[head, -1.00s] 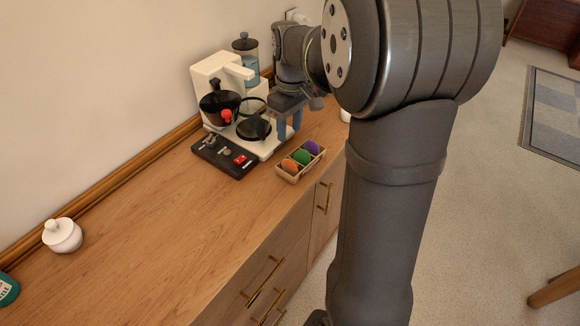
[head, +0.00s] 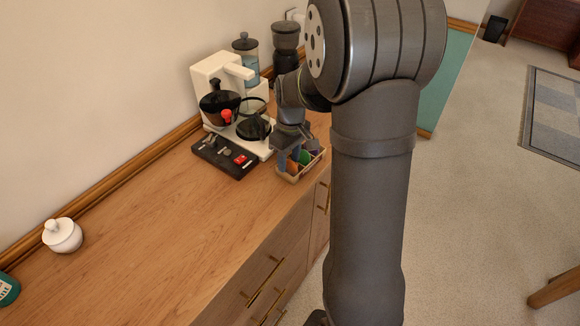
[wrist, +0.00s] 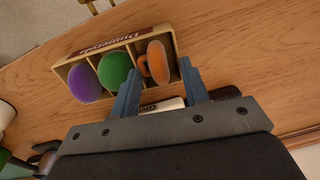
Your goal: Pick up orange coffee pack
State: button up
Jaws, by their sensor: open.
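The orange coffee pack (wrist: 157,62) stands in the end compartment of a small wooden box (wrist: 68,72). It also shows in the head view (head: 293,167), partly hidden by my gripper. A green pack (wrist: 114,70) is in the middle compartment and a purple pack (wrist: 84,84) at the other end. My gripper (wrist: 160,75) is open, its two blue-grey fingers (head: 290,160) pointing down at the box.
A grinder (head: 286,40) and a glass press (head: 246,58) stand further back. The wooden top (head: 150,220) is clear to the left, with a white lidded jar (head: 62,236).

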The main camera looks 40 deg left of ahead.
grip_shut()
jog(key=shift+r, duration=0.1)
